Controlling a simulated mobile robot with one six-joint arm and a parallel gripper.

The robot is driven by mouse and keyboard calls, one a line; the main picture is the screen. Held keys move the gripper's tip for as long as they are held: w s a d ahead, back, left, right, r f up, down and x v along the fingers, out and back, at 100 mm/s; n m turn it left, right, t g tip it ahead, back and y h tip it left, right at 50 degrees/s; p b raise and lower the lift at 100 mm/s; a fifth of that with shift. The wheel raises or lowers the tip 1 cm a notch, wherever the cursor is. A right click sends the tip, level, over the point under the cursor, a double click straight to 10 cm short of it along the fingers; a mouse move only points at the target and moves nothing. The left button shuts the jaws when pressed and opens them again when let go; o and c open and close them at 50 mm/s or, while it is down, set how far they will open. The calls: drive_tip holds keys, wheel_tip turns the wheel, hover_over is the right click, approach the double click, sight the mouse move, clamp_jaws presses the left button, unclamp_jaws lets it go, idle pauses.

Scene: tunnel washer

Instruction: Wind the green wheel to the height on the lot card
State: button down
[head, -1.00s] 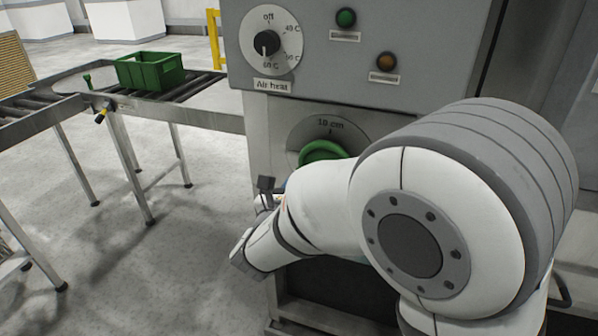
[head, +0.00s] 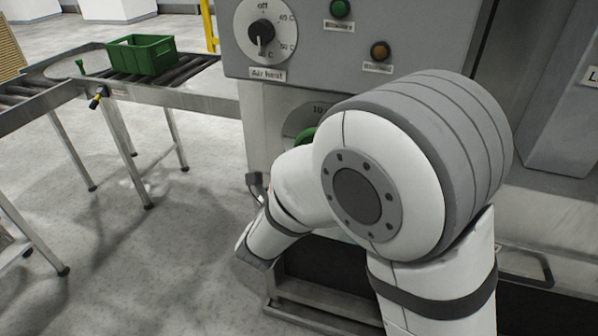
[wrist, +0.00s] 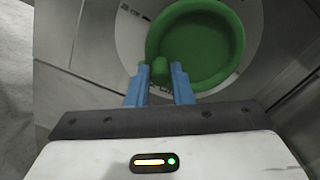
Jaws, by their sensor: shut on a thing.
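The green wheel (wrist: 203,45) fills the top of the wrist view, in front of a pale round dial plate on the grey machine. My gripper (wrist: 160,80) has its two blue fingers on either side of a small green knob (wrist: 160,68) at the wheel's lower left rim, shut on it. In the head view only a sliver of the green wheel (head: 305,137) shows behind my arm. The dial plate (head: 300,121) above it shows a "10" mark, the rest covered. My gripper is hidden in the head view. No lot card can be made out.
Above the wheel is an Air heat knob (head: 261,31), with a green button (head: 340,8) and an orange button (head: 380,51) to its right. A green crate (head: 142,55) stands on the roller conveyor (head: 190,80) at left. The floor between is clear.

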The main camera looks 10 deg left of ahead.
drive_tip(key=shift+f, duration=0.1)
drive_tip(key=c, duration=1.3)
unclamp_jaws()
drive_tip(key=s, duration=0.7)
drive_tip(key=shift+s+a+b, duration=0.3)
drive_tip(key=shift+s+b, duration=0.1)
